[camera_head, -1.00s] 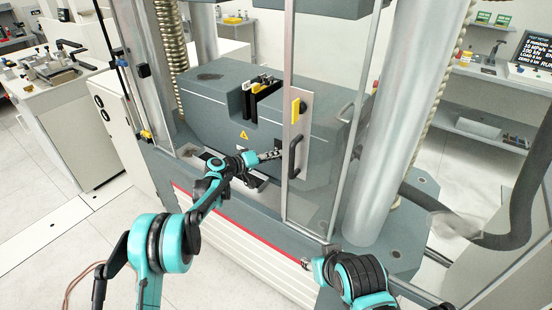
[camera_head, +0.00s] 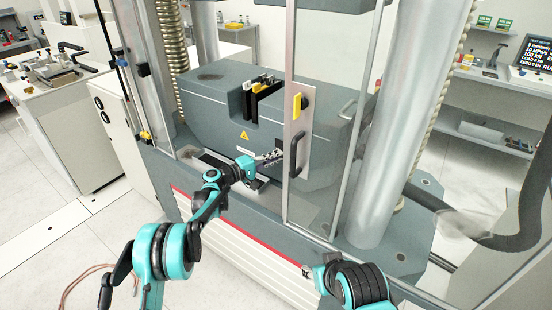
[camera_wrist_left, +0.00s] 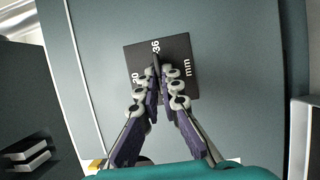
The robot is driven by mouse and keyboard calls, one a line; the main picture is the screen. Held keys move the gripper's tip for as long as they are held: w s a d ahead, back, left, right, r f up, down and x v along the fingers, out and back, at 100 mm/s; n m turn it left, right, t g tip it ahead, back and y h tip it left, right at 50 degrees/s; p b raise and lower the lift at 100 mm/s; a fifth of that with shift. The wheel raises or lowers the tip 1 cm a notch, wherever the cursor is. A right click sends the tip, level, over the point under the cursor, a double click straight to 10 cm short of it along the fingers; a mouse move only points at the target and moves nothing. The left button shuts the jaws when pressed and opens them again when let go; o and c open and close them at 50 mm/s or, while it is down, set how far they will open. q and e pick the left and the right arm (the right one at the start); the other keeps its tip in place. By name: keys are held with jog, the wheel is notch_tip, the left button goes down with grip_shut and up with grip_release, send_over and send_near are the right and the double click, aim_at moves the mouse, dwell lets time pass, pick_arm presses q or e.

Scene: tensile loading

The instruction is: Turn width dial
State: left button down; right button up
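The width dial (camera_wrist_left: 157,63) is a narrow dark grip on a black square plate (camera_wrist_left: 183,55) marked "20", "36" and "mm" in the left wrist view. The plate sits on the grey face of the testing machine (camera_head: 215,120). My left gripper (camera_wrist_left: 158,78) has its fingertips close together on either side of the dial grip, which they partly hide. In the head view my left gripper (camera_head: 274,156) reaches the machine's front beside the door frame. My right gripper (camera_head: 307,270) is low in the middle; its fingers are too small to judge.
A clear door with a metal panel, yellow tag (camera_head: 297,106) and black handle (camera_head: 296,157) stands just right of my left gripper. A large steel column (camera_head: 400,120) stands farther right. A white side bench (camera_head: 70,110) is at the left.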

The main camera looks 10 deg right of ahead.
dwell(0.4)
pick_arm(q)
jog(key=c, duration=1.7)
grip_release()
jog(key=v, duration=1.2)
jog(key=shift+f, duration=0.15)
